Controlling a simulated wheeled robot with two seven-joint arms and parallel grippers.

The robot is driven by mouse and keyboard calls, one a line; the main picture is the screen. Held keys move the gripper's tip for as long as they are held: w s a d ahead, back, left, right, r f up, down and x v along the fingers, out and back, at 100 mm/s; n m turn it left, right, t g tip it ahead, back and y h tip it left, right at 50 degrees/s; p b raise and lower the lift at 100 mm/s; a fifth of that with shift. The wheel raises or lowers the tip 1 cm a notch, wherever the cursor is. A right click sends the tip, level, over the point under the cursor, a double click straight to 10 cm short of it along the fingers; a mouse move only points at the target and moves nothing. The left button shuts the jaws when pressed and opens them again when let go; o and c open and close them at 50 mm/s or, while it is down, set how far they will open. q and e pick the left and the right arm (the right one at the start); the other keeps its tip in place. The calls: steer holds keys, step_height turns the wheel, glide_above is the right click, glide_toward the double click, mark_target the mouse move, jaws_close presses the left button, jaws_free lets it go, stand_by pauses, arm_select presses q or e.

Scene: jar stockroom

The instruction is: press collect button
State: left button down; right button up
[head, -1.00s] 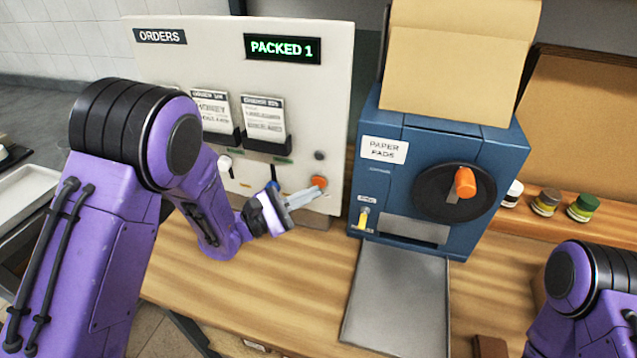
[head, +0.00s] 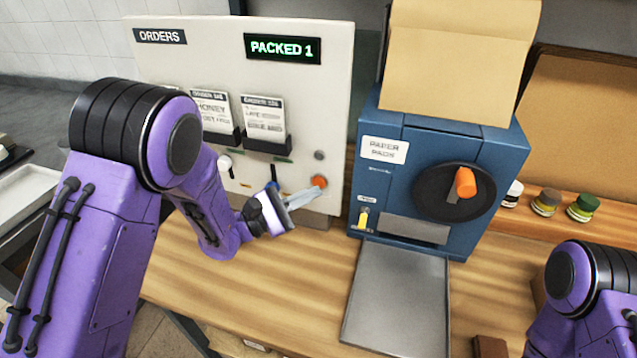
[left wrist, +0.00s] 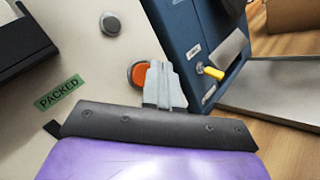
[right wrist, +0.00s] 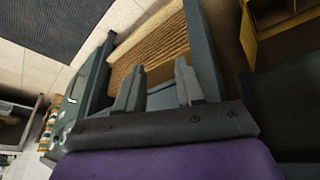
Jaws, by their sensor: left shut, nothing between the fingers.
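An orange round button (head: 319,182) sits low on the right of the cream ORDERS panel (head: 210,60). My left gripper (head: 318,189) is shut and empty, its fingertips at the button's lower edge in the head view. In the left wrist view the shut fingers (left wrist: 157,68) cover the right part of the orange button (left wrist: 139,75); I cannot tell whether they touch it. A grey round knob (left wrist: 110,24) is above the button. My right gripper's fingers (right wrist: 158,85) show apart and empty in the right wrist view.
The blue paper pads machine (head: 440,150) with an orange-handled dial stands right of the panel. A grey tray (head: 397,305) lies before it on the wooden counter (head: 300,275). Small jars (head: 545,202) stand on a shelf at the right. The display (head: 282,48) reads PACKED 1.

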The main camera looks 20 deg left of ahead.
arm_select(q)
steer(key=shift+w+p, duration=0.45)
steer(key=shift+w+p, duration=0.3)
steer(key=shift+w, duration=0.1)
stand_by(0.7)
stand_by(0.4)
steer(key=shift+s, duration=0.85)
